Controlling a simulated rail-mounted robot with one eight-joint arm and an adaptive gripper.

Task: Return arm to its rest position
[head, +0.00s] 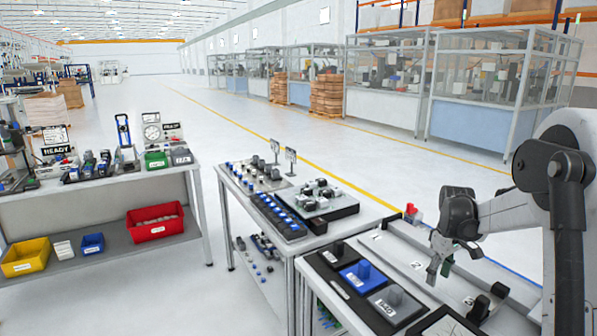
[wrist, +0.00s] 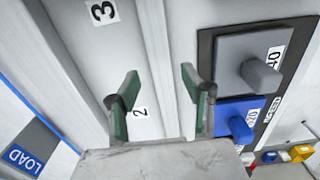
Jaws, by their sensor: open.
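My gripper (head: 439,270) hangs at the end of my grey arm on the right of the head view, over the bench with the numbered pale strips. In the wrist view its two green-padded fingers (wrist: 161,85) stand apart with nothing between them. The gripper appears above that surface; the exact gap is hard to tell.
A dark board holds a black block (head: 339,250), a blue block (head: 364,273) and a grey block (head: 394,298) with knobs, left of my gripper. A neighbouring cart (head: 222,175) carries small parts. A table with a red bin (head: 155,222) stands further left. The aisle floor is clear.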

